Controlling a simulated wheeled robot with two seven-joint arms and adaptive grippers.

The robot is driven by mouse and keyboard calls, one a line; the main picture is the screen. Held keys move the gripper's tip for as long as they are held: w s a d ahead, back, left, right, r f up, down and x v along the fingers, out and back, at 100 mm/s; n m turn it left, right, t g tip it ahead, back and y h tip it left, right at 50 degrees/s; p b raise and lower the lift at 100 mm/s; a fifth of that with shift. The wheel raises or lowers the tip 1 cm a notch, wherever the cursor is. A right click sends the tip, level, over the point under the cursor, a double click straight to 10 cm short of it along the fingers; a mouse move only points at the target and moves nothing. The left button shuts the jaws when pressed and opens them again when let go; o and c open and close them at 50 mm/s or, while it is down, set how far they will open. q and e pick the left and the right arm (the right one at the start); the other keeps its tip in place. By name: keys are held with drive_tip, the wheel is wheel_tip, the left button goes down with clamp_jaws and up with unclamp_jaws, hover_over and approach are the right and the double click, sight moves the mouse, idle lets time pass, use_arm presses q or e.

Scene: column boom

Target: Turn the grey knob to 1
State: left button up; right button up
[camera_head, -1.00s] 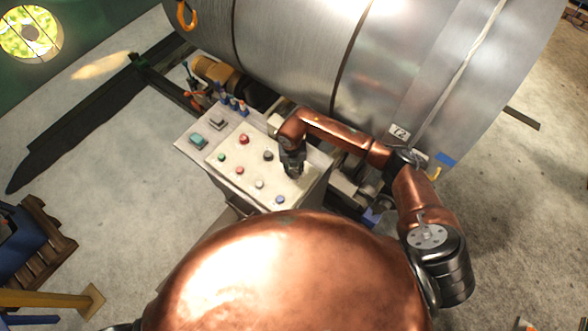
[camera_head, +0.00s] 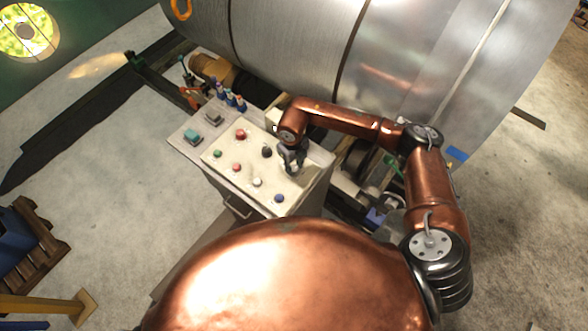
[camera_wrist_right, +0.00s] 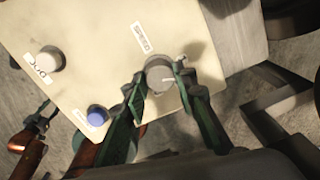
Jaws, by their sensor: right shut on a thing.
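The grey knob (camera_wrist_right: 158,73) sits on the pale panel beside a label reading SPEED. In the right wrist view its white pointer line points toward the right finger. My right gripper (camera_wrist_right: 160,79) has one finger on each side of the knob and is shut on it. In the head view the right gripper (camera_head: 291,168) is at the right side of the control panel (camera_head: 215,162) and hides the knob. I cannot read any number marks around the knob. My left gripper does not show.
Near the knob are a blue button (camera_wrist_right: 97,115), a white button (camera_wrist_right: 49,60) and a black knob (camera_head: 267,152). Red and green buttons lie further left. Open floor (camera_head: 95,190) lies left.

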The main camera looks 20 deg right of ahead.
sight(294, 169)
drive_tip(key=shift+n+b, duration=2.1)
drive_tip(key=shift+n, duration=0.2)
drive_tip(key=o, duration=1.2)
drive_tip(key=shift+c, duration=0.2)
drive_tip(key=shift+r, duration=0.1)
wheel_tip(294, 169, up, 12)
drive_tip(key=shift+s+a, duration=0.2)
